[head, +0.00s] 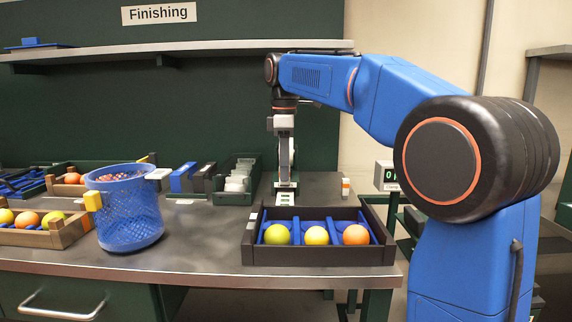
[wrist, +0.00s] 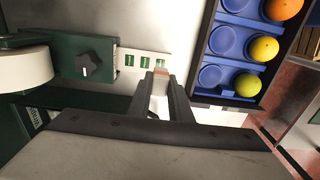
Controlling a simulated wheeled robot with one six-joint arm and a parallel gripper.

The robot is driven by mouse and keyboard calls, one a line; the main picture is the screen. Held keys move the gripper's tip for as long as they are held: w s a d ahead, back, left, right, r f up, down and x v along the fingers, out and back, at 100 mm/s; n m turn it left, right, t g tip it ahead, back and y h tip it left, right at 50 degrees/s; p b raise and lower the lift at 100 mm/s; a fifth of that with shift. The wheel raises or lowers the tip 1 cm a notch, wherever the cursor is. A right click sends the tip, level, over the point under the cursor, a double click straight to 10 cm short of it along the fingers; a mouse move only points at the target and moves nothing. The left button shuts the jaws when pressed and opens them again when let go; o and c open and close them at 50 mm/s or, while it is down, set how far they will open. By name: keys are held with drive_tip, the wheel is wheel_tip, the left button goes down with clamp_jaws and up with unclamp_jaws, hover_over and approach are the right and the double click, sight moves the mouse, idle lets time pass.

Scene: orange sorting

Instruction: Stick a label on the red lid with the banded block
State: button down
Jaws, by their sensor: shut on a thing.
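My gripper (head: 285,168) points down over the back of the bench. In the wrist view my gripper (wrist: 161,88) is shut on a pale block with an orange band (wrist: 160,82), mostly hidden between the fingers. The block's end is at the last green label on a white strip (wrist: 133,60); I cannot tell whether they touch. The strip comes out of a dark green dispenser (wrist: 75,58) with a black knob and a white roll. I cannot make out a red lid in either view.
A dark crate (head: 318,256) with a blue insert holds three fruits at the front right. A blue basket (head: 130,215) stands left, near a wooden crate (head: 50,238). A dark green bin (head: 225,197) is left of my gripper. Another white and orange block (head: 346,188) stands right. Bench middle is clear.

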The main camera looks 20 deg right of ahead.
sight(285, 183)
drive_tip(key=shift+f, duration=2.45)
drive_tip(key=shift+f, duration=0.6)
idle(0.4)
drive_tip(key=shift+r, duration=3.55)
